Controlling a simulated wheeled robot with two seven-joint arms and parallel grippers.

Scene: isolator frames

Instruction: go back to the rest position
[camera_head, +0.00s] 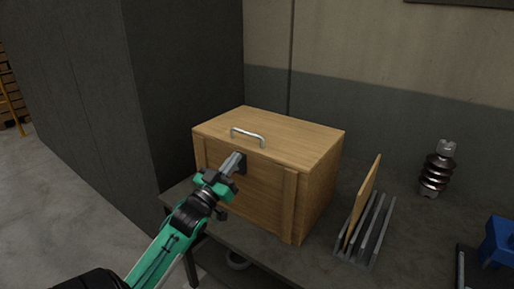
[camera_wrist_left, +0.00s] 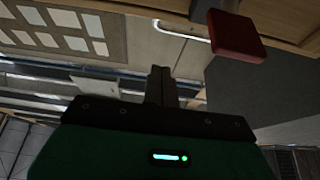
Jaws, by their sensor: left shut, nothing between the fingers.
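My left gripper (camera_head: 235,162) is in front of a closed wooden box (camera_head: 270,190) with a metal handle (camera_head: 248,136) on its lid. The fingers are together and empty, with the tips close to a dark fitting (camera_head: 242,167) on the box's front, near the lid edge. I cannot tell whether they touch it. In the left wrist view the shut fingers (camera_wrist_left: 160,82) point up the picture, and a red block (camera_wrist_left: 236,36) is up and right of them, apart from them. My right gripper is not in view.
The box stands on a dark table (camera_head: 300,262). To its right are a rack (camera_head: 366,240) holding a thin wooden board, a brown ribbed insulator (camera_head: 437,172) and a blue object (camera_head: 497,243). A tall grey cabinet (camera_head: 185,90) stands behind on the left. Floor at left is clear.

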